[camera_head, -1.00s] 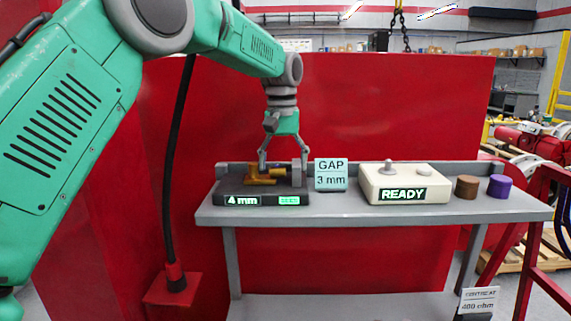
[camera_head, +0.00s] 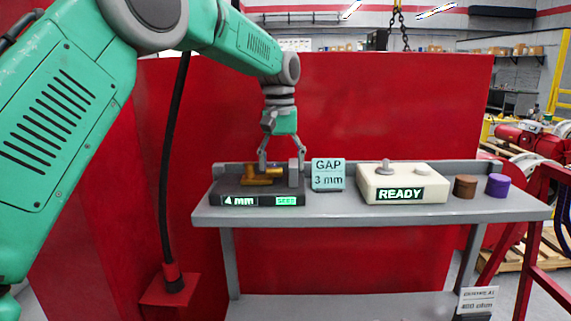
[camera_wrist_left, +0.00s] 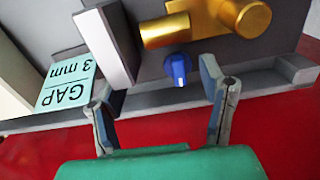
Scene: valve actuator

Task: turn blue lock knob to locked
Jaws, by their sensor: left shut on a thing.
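The blue lock knob (camera_wrist_left: 178,70), with a pale pointer mark, shows in the left wrist view between the grey upright plate (camera_wrist_left: 106,45) and my right-hand finger. The brass valve actuator body (camera_wrist_left: 205,22) lies just above it; the body also shows in the head view (camera_head: 263,176). My left gripper (camera_wrist_left: 160,100) points down over the unit, and also shows in the head view (camera_head: 281,160). Its fingers are wide apart, shut across the unit: one at the plate's outer side, the other by the brass body. Neither finger visibly touches the knob. My right gripper is not in view.
The unit's dark base (camera_head: 258,201) carries a "mm" readout and a green label. A "GAP 3 mm" card (camera_head: 328,175) stands close to the right. Farther right are a beige "READY" box (camera_head: 403,184), a brown cylinder (camera_head: 465,186) and a purple cylinder (camera_head: 498,185). A red wall is behind.

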